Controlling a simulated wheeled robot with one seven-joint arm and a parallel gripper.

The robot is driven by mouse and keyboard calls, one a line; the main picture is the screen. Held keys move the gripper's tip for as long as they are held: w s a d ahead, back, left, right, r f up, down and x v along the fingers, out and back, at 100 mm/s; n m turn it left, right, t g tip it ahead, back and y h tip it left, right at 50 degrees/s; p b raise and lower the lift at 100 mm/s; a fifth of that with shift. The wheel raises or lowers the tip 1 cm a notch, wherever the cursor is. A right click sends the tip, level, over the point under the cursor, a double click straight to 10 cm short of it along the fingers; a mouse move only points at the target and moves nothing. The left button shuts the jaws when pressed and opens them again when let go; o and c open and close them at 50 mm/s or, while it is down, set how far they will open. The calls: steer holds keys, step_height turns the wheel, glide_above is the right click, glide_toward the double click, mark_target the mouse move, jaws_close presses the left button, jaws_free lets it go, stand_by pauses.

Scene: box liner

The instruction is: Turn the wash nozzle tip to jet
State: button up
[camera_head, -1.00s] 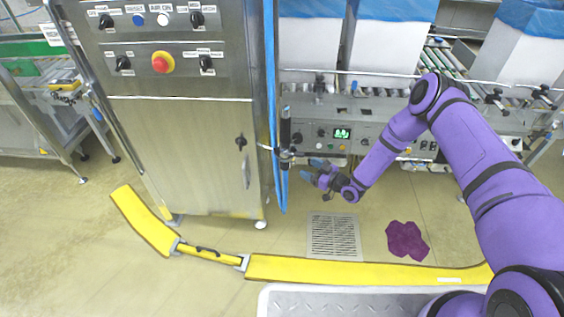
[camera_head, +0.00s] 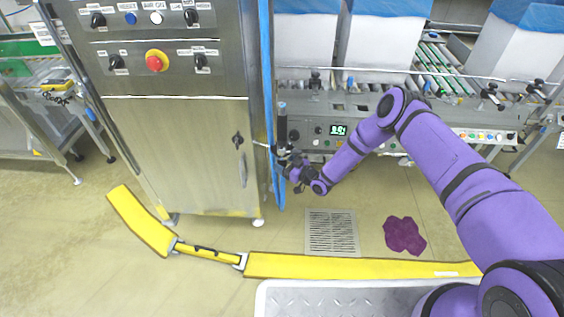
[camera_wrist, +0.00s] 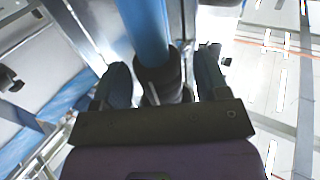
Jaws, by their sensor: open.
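The wash nozzle (camera_head: 282,126), a dark upright cylinder with a blue end, hangs beside the right edge of the steel cabinet. My gripper (camera_head: 284,158) is at its lower part, partly hiding it. In the wrist view a blue cylinder with a black sleeve (camera_wrist: 160,78) lies between the two spread fingers of my gripper (camera_wrist: 164,80). The fingers stand on both sides of it, and I cannot tell whether either touches. The markings on the tip, and so its setting, cannot be read.
The steel cabinet (camera_head: 185,150) with knobs and a red button stands close on the left. A blue hose (camera_head: 267,70) runs down its edge. A conveyor machine (camera_head: 350,115) is behind. A floor grate (camera_head: 331,232), purple cloth (camera_head: 404,235) and yellow barrier (camera_head: 340,267) lie below.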

steer(key=shift+w+a, duration=0.25)
steer(key=shift+a, duration=0.1)
steer(key=c, duration=0.9)
steer(key=shift+c, duration=0.2)
steer(key=shift+m+t+h, duration=0.3)
steer(key=m+t+h, duration=0.3)
steer(key=h, duration=0.1)
steer(key=m+t+h, duration=0.2)
steer(key=m+h, duration=0.1)
steer(key=shift+s+t+h, duration=0.1)
steer(key=shift+t+h, duration=0.3)
steer(key=m+t+h, duration=0.1)
steer(key=m+h, duration=0.2)
steer(key=h, duration=0.2)
steer(key=shift+m, duration=0.4)
steer(key=shift+m+h, duration=0.85)
steer(key=shift+h, duration=0.6)
steer(key=shift+m+h, duration=0.85)
steer(key=shift+h, duration=0.9)
